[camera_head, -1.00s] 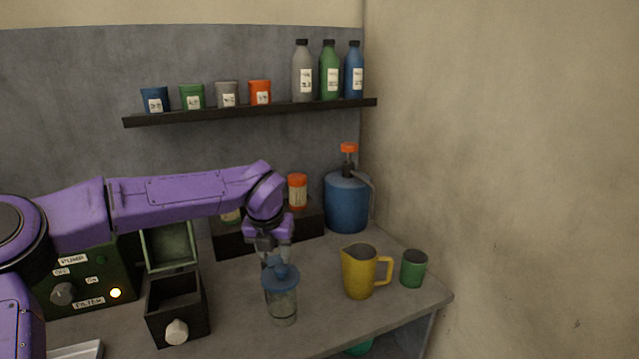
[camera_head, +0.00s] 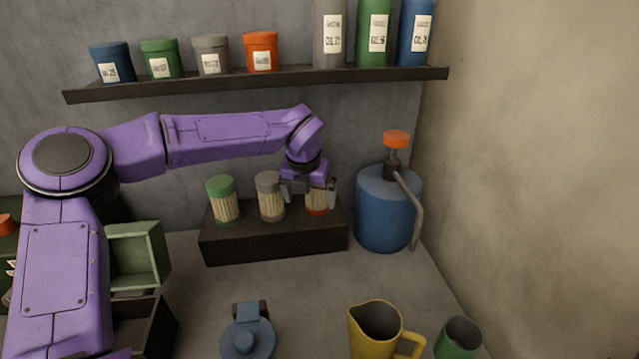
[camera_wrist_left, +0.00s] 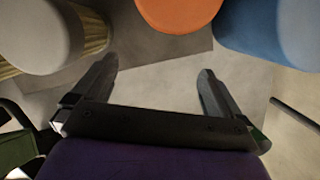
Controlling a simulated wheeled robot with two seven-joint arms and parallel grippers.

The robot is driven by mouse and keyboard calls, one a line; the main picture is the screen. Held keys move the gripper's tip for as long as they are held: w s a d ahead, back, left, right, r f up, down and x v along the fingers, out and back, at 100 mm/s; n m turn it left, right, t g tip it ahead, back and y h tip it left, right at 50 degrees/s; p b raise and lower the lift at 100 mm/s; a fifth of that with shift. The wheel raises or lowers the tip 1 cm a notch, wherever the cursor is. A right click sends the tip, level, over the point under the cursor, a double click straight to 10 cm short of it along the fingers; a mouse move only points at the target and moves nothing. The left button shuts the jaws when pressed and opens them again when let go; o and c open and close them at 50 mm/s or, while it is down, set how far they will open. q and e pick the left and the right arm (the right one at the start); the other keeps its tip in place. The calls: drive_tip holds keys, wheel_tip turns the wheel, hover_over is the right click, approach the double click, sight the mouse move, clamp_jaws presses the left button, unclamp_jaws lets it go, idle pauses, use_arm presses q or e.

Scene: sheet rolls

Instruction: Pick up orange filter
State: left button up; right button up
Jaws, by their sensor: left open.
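The orange filter (camera_head: 317,208) stands at the right end of a dark rack (camera_head: 275,248), its upper part hidden behind my left gripper in the head view. Its orange top shows in the left wrist view (camera_wrist_left: 180,12), ahead of the fingertips and between their lines. My left gripper (camera_head: 308,194) is open and in front of the orange filter; nothing is between its fingers (camera_wrist_left: 157,70). A grey filter (camera_head: 271,200) and a green filter (camera_head: 223,203) stand to the left on the same rack. My right gripper is not in view.
A blue pump canister (camera_head: 380,215) stands close right of the rack. A shelf (camera_head: 260,82) with cups and bottles hangs above. A blue-lidded jar (camera_head: 247,335), yellow jug (camera_head: 372,340) and green cup (camera_head: 458,342) stand in front. The middle counter is clear.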

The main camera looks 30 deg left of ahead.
use_arm(q)
drive_tip(key=w+p, duration=0.1)
drive_tip(key=w, duration=0.1)
drive_tip(key=w+a+p, duration=0.1)
drive_tip(key=w, duration=0.2)
drive_tip(key=w+a+p, duration=0.1)
drive_tip(key=w, duration=0.2)
drive_tip(key=shift+w+r+p, duration=0.1)
drive_tip(key=shift+r+p, duration=0.2)
drive_tip(key=shift+p, duration=0.1)
drive_tip(key=shift+a+f, duration=0.1)
drive_tip(key=shift+f, duration=0.5)
drive_tip(key=c, duration=1.2)
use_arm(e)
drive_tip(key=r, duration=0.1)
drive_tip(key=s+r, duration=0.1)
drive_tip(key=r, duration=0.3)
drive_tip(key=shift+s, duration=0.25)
